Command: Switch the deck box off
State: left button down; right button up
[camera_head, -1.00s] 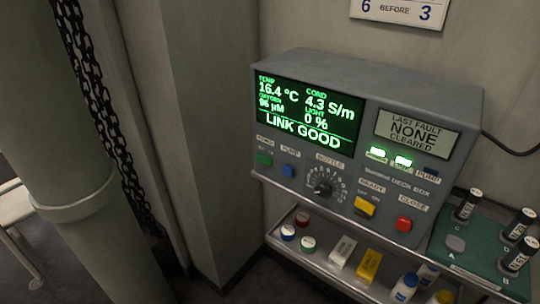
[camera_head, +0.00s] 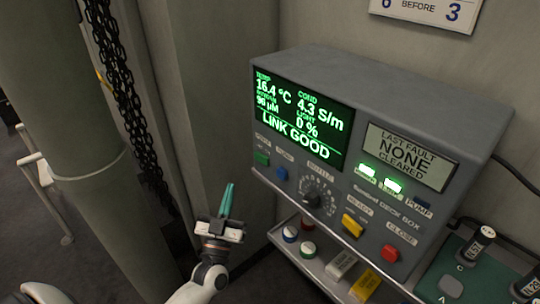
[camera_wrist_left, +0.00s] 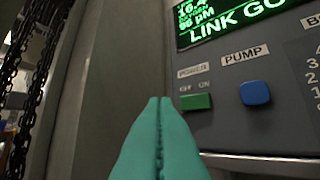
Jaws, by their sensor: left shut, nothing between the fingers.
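The deck box (camera_head: 400,80) is a grey console on the wall with a lit green screen (camera_head: 302,120) reading LINK GOOD. Its green power switch (camera_head: 262,158) sits at the lower left of the panel, beside the blue pump button (camera_head: 281,174). In the left wrist view the green switch (camera_wrist_left: 196,102) lies under OFF and ON marks, with the blue button (camera_wrist_left: 255,92) to its right. My left gripper (camera_head: 227,190) has teal fingers, shut and empty, pointing up, left of and below the switch and apart from it. My right gripper is not in view.
A dial (camera_head: 313,199), a yellow button (camera_head: 352,225) and a red button (camera_head: 390,253) are on the same panel. A shelf (camera_head: 318,268) below holds caps and small blocks. A pillar (camera_head: 75,140) and a black chain (camera_head: 125,110) stand at left.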

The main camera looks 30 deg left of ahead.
aim_at(262, 158)
pick_arm(q)
jog(key=r, duration=0.1)
jog(key=y, duration=0.1)
jog(key=r+n, duration=0.1)
jog(key=shift+s+a+r, duration=0.1)
jog(key=shift+s+r, duration=0.15)
jog(key=shift+r, duration=0.1)
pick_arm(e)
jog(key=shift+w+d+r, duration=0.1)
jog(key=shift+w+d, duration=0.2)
pick_arm(q)
jog(key=shift+w, duration=0.1)
